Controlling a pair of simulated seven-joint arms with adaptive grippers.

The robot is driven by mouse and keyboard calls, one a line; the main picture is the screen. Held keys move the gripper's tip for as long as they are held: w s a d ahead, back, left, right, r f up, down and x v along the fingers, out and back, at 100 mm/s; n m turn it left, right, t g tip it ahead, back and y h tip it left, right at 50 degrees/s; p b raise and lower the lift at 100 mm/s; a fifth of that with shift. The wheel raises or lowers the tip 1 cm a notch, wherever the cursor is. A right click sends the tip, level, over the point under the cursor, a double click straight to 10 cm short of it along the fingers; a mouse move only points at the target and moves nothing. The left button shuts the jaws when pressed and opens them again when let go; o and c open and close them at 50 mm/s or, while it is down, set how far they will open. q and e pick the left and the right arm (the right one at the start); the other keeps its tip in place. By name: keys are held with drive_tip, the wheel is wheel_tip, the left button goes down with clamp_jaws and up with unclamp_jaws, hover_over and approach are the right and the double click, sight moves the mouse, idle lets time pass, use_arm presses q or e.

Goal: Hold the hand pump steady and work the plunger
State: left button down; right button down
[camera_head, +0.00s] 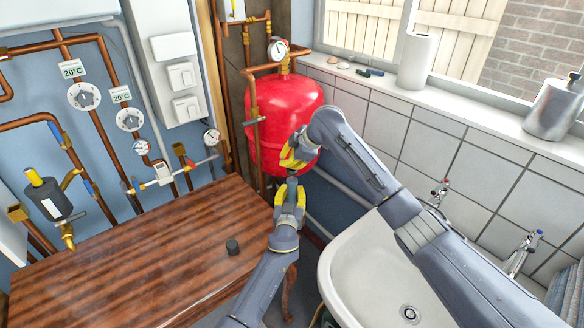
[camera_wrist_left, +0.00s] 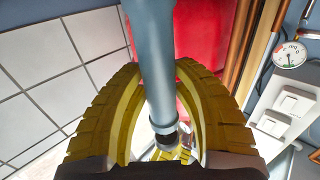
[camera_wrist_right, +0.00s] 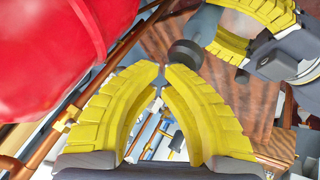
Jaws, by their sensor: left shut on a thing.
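The hand pump (camera_wrist_left: 155,60) shows as a grey-blue cylinder with a collar at one end in the left wrist view. My left gripper (camera_wrist_left: 155,72) is shut around this cylinder. In the head view my left gripper (camera_head: 291,186) hides most of the pump. My right gripper (camera_head: 292,158) is just above it, close to the pump's upper end. In the right wrist view the right gripper's fingertips (camera_wrist_right: 162,75) are close together with a narrow gap. I cannot tell whether they hold the plunger; the plunger and its handle are not clearly visible.
A red tank (camera_head: 275,105) stands right behind the grippers. A wooden tabletop (camera_head: 130,240) at left carries a small dark cap (camera_head: 232,246). A white sink (camera_head: 360,270) lies at right under my right arm. Copper pipes and gauges line the left wall.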

drive_tip(key=shift+f, duration=1.25)
idle(1.0)
drive_tip(key=shift+r, duration=0.1)
idle(0.3)
drive_tip(key=shift+r, duration=2.1)
drive_tip(key=shift+r, duration=0.15)
drive_tip(key=shift+r, duration=2.4)
drive_tip(key=c, duration=2.1)
unclamp_jaws()
clamp_jaws()
